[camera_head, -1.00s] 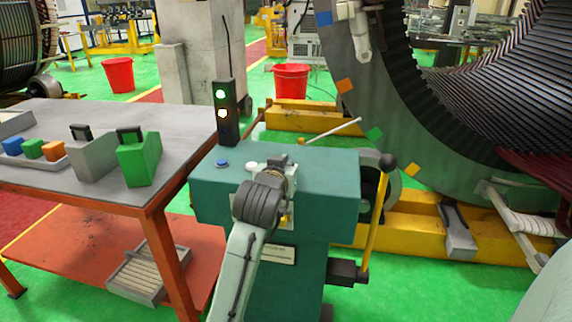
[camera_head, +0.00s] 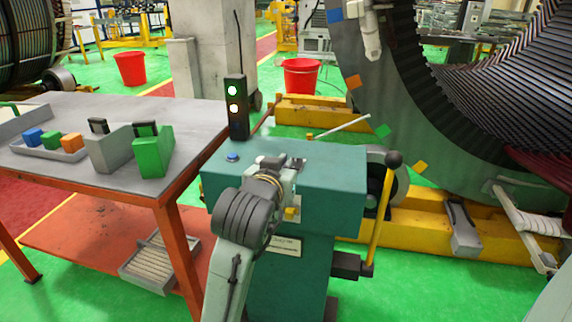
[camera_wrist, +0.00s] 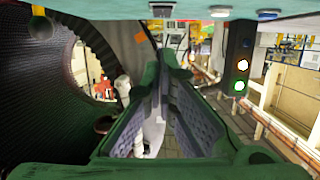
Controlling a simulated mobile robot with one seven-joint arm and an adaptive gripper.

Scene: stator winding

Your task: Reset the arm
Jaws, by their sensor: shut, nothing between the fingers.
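My arm rises from the bottom of the head view, in front of the teal machine (camera_head: 335,170). My gripper (camera_head: 294,165) is at its end, near the machine's top front, with the grey wrist hiding part of it. Whether it touches the machine is unclear. In the wrist view the gripper's fingers (camera_wrist: 172,62) come together at the far end, with nothing seen held between them.
A signal light (camera_head: 236,105) and a blue button (camera_head: 232,157) are on the machine's left. A yellow lever (camera_head: 381,220) stands at its right. The table (camera_head: 60,110) at left holds a grey case (camera_head: 106,153) and a green case (camera_head: 153,155). The big stator (camera_head: 440,150) stands behind right.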

